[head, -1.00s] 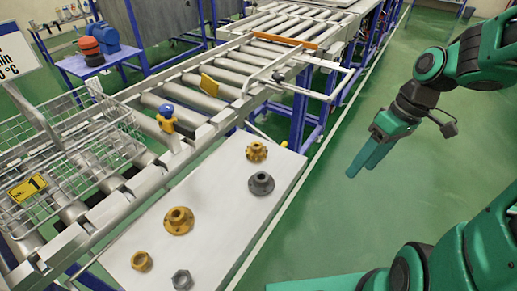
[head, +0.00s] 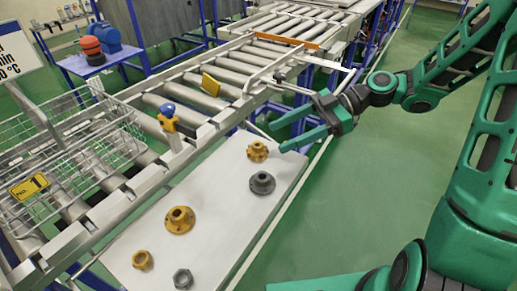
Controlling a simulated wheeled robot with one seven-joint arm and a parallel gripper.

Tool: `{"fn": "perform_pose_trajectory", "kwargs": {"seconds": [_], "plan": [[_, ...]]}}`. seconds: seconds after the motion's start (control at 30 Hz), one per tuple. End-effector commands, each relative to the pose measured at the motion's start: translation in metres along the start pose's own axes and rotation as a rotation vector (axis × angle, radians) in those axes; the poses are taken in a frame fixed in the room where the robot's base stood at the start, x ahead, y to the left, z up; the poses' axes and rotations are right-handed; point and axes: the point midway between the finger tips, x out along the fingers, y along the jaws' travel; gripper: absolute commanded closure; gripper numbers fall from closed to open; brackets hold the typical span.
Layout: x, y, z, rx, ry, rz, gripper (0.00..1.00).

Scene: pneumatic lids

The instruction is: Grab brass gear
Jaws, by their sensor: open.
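The brass gear (head: 257,151) is a small toothed yellow-brown piece lying at the far end of the white table (head: 222,200). My gripper (head: 277,138) is open and empty. Its two green fingers point left. In the picture, the lower fingertip shows just right of the gear, and the upper one is above and to the right of it. The fingers look to be above the table level, apart from the gear, but the exact height and distance cannot be told.
A dark grey flange (head: 262,183) stands close in front of the gear. A brass flange (head: 180,219), a brass nut (head: 142,260) and a grey nut (head: 182,279) lie nearer. A roller conveyor (head: 215,95) with a wire basket (head: 75,150) runs along the left.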

Motion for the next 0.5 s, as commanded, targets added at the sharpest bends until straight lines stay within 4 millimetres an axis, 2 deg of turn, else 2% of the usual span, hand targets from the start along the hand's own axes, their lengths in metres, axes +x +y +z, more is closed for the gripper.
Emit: {"fn": "perform_pose_trajectory", "kwargs": {"seconds": [0.1, 0.37, 0.5], "plan": [[0.017, -0.001, 0.000, 0.001, 0.000, -0.003, 0.43], [0.034, 0.001, 0.002, 0.003, -0.001, -0.002, 0.43], [0.053, 0.006, 0.004, 0.003, -0.001, -0.003, 0.43]]}}
